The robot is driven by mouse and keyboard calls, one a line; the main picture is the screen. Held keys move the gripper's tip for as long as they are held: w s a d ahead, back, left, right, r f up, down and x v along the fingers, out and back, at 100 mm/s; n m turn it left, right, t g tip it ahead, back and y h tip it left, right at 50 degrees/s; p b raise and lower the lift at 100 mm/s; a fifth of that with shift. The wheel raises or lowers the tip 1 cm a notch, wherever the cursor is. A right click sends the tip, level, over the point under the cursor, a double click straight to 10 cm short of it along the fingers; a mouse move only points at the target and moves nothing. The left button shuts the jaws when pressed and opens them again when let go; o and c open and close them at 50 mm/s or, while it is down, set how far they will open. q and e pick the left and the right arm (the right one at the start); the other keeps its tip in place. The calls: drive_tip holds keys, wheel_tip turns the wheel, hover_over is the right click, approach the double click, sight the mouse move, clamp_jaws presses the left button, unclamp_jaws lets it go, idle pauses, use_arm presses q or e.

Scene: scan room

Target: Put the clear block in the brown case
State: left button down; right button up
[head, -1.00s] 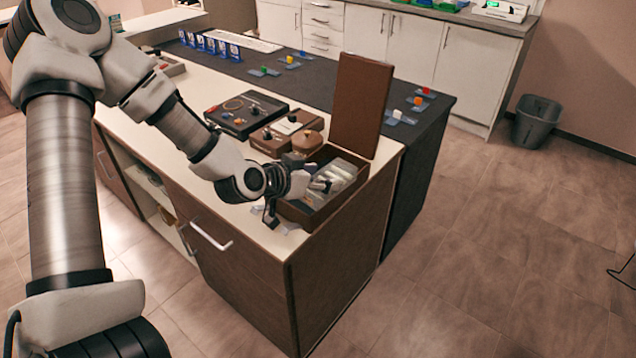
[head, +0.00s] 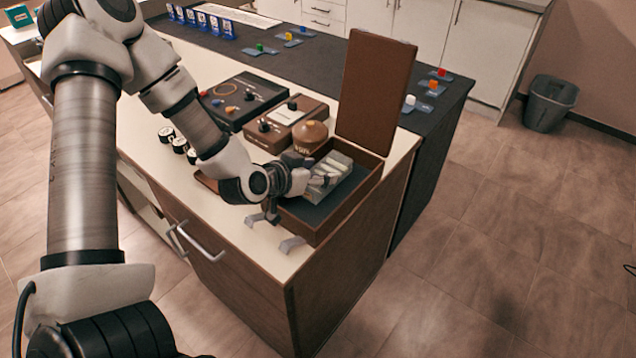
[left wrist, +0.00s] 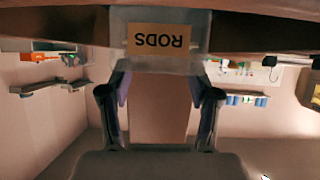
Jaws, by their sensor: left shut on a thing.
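The brown case (head: 345,215) stands at the near right corner of the counter with its lid (head: 376,95) upright. My left gripper (head: 318,178) is over the case's opening, shut on the clear block (head: 341,165). The block is at or inside the case; I cannot tell whether it touches the floor. In the left wrist view the clear block (left wrist: 160,66), with a tan label reading RODS upside down, is at the fingertips of my left gripper (left wrist: 160,78). The wrist and fingers hide part of the case in the head view. My right gripper is not in view.
Behind the case stand a brown domed thing (head: 310,137), a brown box with knobs (head: 285,125) and a dark panel (head: 240,100). Several dark cylinders (head: 180,145) stand left of my wrist. Two grey clips (head: 292,244) show at the case's front.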

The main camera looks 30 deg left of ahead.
use_arm(q)
drive_tip(key=shift+s+d+f, duration=0.1)
drive_tip(key=shift+f, duration=0.5)
drive_tip(key=shift+s+d+f, duration=0.1)
drive_tip(key=shift+f, duration=0.5)
drive_tip(key=shift+w, duration=0.15)
drive_tip(key=shift+a+f, duration=0.1)
drive_tip(key=shift+f+b, duration=0.15)
drive_tip(key=shift+b, duration=0.15)
drive_tip(key=shift+c, duration=1.2)
unclamp_jaws()
